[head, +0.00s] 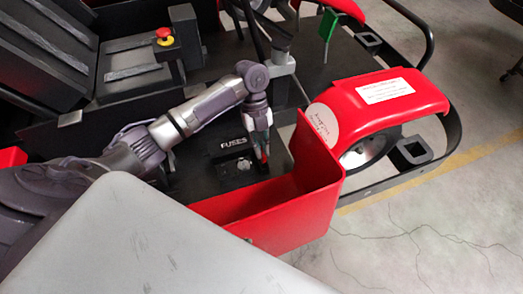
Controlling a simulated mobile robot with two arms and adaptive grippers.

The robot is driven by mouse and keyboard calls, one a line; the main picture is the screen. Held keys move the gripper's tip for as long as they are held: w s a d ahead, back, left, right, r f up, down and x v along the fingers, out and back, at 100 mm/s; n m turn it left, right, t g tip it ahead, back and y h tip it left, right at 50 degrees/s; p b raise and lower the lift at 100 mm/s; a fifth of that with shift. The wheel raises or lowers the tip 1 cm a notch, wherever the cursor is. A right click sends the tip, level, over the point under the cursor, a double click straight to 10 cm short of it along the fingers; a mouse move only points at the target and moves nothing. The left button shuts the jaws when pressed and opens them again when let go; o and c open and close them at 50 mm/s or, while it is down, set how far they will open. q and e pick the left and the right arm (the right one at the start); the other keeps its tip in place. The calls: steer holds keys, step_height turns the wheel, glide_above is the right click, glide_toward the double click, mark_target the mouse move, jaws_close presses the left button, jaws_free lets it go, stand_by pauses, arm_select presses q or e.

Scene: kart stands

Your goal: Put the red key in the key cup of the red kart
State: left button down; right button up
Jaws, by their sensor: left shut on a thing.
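My left gripper (262,143) points down over the black panel marked FUSES (232,146), near the middle of the head view. It is shut on a small red piece (265,156), which looks like the red key; the fingers hide most of it. The red kart shows by its red fender (385,95) with white labels and its black frame. A small fitting (243,164) sits on the panel just below left of the fingertips. I cannot tell which part is the key cup. My right gripper is out of view.
An open red bin (320,205) stands just in front of and right of my left gripper. A red stop button (164,36) is at the upper left. Bare floor (430,225) lies at the right.

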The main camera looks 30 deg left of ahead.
arm_select(q)
step_height(320, 180, down, 2)
steer(key=shift+f, duration=0.1)
steer(key=shift+f, duration=0.2)
steer(key=c, duration=1.2)
jaws_free()
steer(key=shift+c, duration=0.2)
steer(key=shift+r, duration=0.1)
